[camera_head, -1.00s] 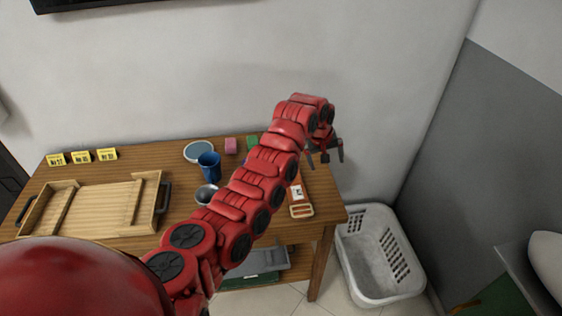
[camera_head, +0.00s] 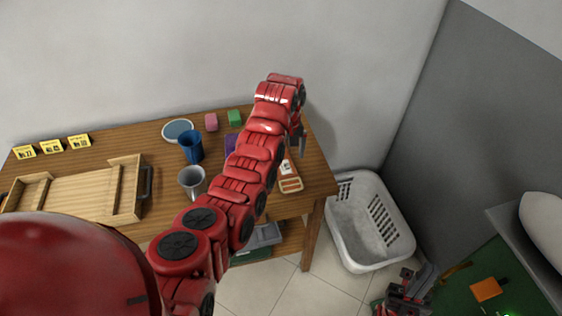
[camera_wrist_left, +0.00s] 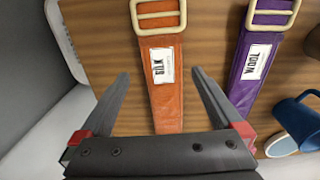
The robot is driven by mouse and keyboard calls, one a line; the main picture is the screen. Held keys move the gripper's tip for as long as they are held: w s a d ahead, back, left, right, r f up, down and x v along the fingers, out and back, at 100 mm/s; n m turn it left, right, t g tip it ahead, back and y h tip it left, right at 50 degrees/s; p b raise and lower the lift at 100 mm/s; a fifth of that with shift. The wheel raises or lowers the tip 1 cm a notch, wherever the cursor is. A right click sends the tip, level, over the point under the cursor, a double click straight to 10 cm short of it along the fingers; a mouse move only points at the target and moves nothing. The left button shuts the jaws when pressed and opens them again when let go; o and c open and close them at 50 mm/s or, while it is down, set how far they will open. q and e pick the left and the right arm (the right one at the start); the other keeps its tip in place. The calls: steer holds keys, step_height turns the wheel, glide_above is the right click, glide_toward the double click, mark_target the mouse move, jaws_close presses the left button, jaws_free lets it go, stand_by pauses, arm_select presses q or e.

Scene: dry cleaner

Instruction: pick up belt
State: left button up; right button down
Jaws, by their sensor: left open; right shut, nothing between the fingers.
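An orange belt (camera_wrist_left: 166,95) with a pale buckle and a white label lies on the wooden table (camera_wrist_left: 210,50). In the head view its buckle end (camera_head: 289,180) shows near the table's right edge. A purple belt (camera_wrist_left: 247,78) with a label reading WOOL lies beside it; my left arm mostly hides it in the head view. My left gripper (camera_wrist_left: 160,73) is open and empty, with the orange belt between its fingers in the picture; whether they touch it I cannot tell. It also shows in the head view (camera_head: 297,138). My right gripper (camera_head: 410,285) is shut and empty, low at right.
A wooden tray (camera_head: 126,175) is at left. A white basket (camera_head: 370,258) stands on the floor at right.

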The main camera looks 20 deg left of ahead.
mark_target(286, 170)
arm_select(q)
steer(key=shift+f, duration=0.5)
steer(key=shift+f+p, duration=0.25)
steer(key=shift+p, duration=0.1)
steer(key=f+p, duration=0.1)
steer(key=f, duration=0.1)
steer(key=f+p, duration=0.1)
steer(key=f, duration=0.1)
steer(key=shift+s+f, duration=0.1)
steer(key=shift+s, duration=0.3)
steer(key=shift+f, duration=0.3)
steer(key=shift+w, duration=0.1)
steer(key=c, duration=1.3)
steer(key=shift+r, duration=0.1)
